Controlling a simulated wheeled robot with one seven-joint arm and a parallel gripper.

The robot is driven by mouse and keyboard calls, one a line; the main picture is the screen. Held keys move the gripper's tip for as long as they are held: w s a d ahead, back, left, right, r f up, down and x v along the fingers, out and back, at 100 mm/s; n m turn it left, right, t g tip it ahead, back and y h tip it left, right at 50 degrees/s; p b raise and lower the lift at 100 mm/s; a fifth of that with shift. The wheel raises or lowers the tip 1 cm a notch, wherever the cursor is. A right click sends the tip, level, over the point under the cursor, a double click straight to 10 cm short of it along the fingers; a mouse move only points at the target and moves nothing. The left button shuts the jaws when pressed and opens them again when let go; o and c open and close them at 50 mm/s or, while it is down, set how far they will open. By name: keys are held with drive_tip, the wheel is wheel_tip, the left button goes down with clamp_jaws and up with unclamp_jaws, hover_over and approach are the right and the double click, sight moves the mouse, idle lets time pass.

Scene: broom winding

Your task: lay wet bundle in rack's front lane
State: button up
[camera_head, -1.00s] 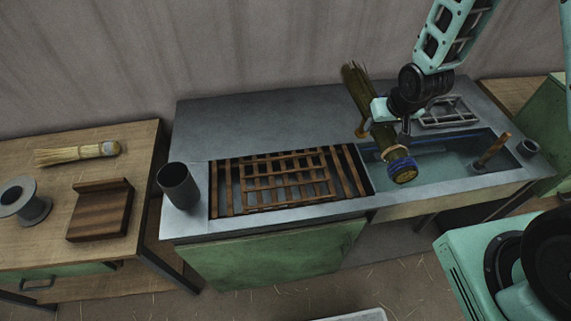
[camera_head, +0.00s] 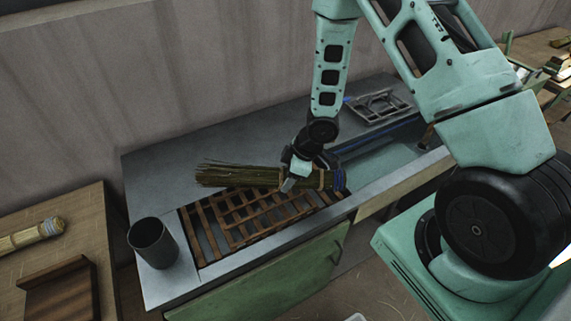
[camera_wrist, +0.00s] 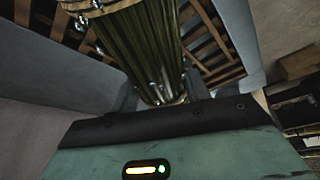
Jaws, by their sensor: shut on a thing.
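The wet bundle (camera_head: 240,176) is a dark olive-brown sheaf of bristles with a blue band at its right end. My gripper (camera_head: 300,177) is shut around it near the banded end. The bundle lies roughly level above the back part of the wooden slatted rack (camera_head: 215,240), bristle tips to the left. Whether it touches the slats I cannot tell. In the wrist view the bundle (camera_wrist: 150,50) runs up between my fingers, with rack slats (camera_wrist: 212,45) behind it. The rack's front lane is not clearly distinguishable; the front slats show bare.
A dark cup (camera_head: 153,245) stands at the rack's left end. The water basin (camera_head: 385,158) is at the right, with a wire stand (camera_head: 380,106) behind it. A pale brush (camera_head: 30,235) and a wooden block (camera_head: 58,295) are on the left table. The counter behind the rack is clear.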

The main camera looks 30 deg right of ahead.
drive_tip(key=n+p, duration=0.1)
drive_tip(key=s+a+r+n+g+p, duration=0.1)
drive_tip(key=s+r+n+p, duration=0.1)
drive_tip(key=n, duration=0.1)
drive_tip(key=shift+a+r+g+y, duration=0.2)
drive_tip(key=shift+r+g+y, duration=0.05)
drive_tip(key=shift+g+y, duration=0.05)
drive_tip(key=f+b, duration=0.3)
drive_tip(key=s+f+n+b, duration=0.1)
drive_tip(key=f+b, duration=0.1)
drive_tip(key=f, duration=0.1)
drive_tip(key=f+n+b, duration=0.1)
drive_tip(key=f+b, duration=0.2)
drive_tip(key=shift+s+a+f+g+b, duration=0.15)
drive_tip(key=shift+a+f+g+b, duration=0.15)
drive_tip(key=shift+f+g, duration=0.1)
drive_tip(key=o, duration=1.1)
drive_tip(key=shift+r, duration=0.15)
drive_tip(key=p+v, duration=0.3)
drive_tip(key=v, duration=1.4)
drive_tip(key=shift+d+p, duration=0.1)
drive_tip(key=shift+p, duration=0.2)
